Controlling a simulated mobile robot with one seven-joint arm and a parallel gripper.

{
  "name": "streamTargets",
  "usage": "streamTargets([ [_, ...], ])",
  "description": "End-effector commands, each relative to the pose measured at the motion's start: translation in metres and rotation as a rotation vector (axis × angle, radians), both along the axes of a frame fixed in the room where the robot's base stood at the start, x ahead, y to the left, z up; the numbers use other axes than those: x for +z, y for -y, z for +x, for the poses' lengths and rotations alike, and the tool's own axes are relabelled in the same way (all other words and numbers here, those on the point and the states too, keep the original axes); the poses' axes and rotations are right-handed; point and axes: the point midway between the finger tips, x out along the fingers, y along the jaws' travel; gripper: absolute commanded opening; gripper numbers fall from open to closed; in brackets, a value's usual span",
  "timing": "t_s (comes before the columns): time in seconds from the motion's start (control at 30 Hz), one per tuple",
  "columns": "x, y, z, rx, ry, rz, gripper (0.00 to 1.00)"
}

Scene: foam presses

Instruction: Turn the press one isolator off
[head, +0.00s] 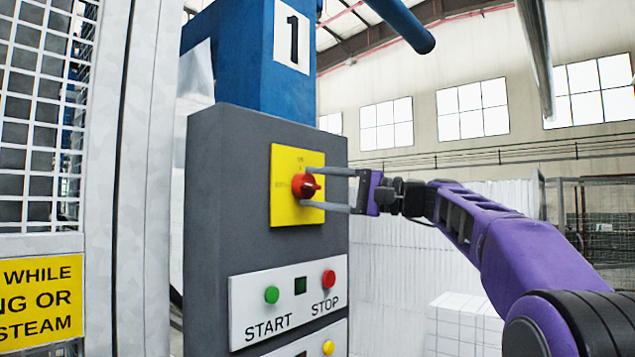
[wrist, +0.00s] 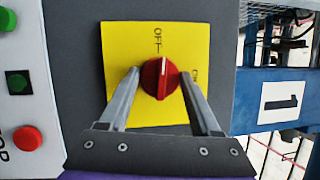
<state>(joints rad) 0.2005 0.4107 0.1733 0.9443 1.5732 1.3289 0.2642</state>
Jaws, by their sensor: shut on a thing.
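The press one isolator is a red rotary knob (wrist: 161,79) on a yellow plate (wrist: 118,50), on the front of a grey control box. In the wrist view OFF is printed above the knob and a second, partly hidden label is at its right. The knob's white mark points up, close to OFF. In the head view the knob (head: 303,187) has its raised bar about level. My gripper (wrist: 160,75) is shut on the knob, one finger at each side. In the head view my gripper (head: 310,188) reaches in from the right.
Below the isolator is a white panel (head: 290,320) with a green START button (head: 271,295) and a red STOP button (head: 328,278). The number 1 plate (head: 292,37) is above. A mesh guard (head: 40,120) stands at the left. A blue bar (head: 400,22) overhangs at the top.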

Motion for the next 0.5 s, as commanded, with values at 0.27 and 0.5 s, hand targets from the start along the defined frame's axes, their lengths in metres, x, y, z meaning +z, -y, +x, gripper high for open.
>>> streamTargets([
  [0.27,0.003,-0.0002,-0.0002,0.0,0.08,-0.058,0.09],
  [0.5,0.0022,-0.0003,-0.0001,-0.001,0.1,-0.075,0.09],
])
